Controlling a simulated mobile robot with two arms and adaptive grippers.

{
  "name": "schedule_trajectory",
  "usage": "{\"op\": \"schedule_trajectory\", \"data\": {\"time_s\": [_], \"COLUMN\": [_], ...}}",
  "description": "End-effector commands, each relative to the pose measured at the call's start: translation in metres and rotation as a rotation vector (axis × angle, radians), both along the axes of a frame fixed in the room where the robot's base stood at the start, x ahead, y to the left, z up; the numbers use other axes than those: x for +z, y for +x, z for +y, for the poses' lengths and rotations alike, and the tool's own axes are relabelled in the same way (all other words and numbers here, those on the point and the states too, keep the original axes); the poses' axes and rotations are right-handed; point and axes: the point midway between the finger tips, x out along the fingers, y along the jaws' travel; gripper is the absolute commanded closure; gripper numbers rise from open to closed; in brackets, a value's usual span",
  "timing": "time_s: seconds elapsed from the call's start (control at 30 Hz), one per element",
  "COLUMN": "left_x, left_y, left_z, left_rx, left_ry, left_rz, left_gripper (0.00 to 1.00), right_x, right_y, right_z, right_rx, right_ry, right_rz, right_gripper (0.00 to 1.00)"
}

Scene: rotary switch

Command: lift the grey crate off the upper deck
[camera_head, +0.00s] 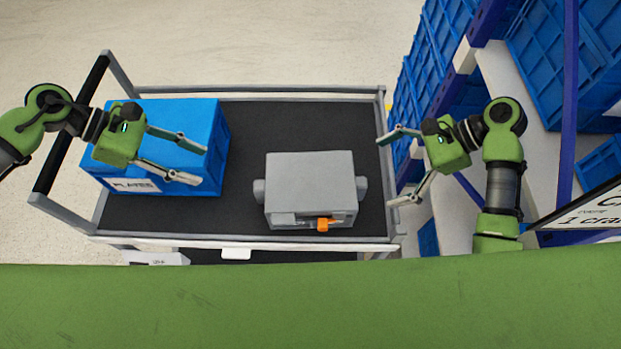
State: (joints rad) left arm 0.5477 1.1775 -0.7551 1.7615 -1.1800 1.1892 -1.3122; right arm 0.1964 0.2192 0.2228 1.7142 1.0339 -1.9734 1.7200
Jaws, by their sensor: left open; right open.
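The grey crate (311,180) is a closed grey box with a knob-like lug on its left and right sides and an orange part on its front. It sits on the black upper deck (255,130) of a cart, right of the middle. My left gripper (192,160) is open and empty above the blue box, well to the left of the crate. My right gripper (390,169) is open and empty to the right of the crate, near the cart's right rail, apart from the crate's right lug.
A blue box (218,150) labelled "PLATES" stands on the left of the deck. A grey rail (260,90) edges the deck. Blue shelving with blue crates (430,60) stands close on the right. The deck between box and crate is clear.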

Motion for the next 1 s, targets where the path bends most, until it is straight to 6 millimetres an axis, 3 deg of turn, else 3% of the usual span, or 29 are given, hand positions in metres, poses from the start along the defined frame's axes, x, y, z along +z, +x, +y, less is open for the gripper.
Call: {"op": "schedule_trajectory", "data": {"time_s": [0.37,1.0], "left_x": [-0.009,-0.087], "left_y": [-0.001,-0.001], "left_z": [-0.01,-0.09], "left_rx": [0.0,0.002], "left_ry": [-0.004,-0.006], "left_rz": [0.003,0.002], "left_gripper": [0.58,0.58], "right_x": [-0.005,-0.048], "right_y": [-0.001,-0.001], "right_z": [0.005,0.048], "right_rx": [0.001,0.001], "right_ry": [0.0,0.0], "right_rz": [0.0,0.0], "right_gripper": [0.0,0.0]}}
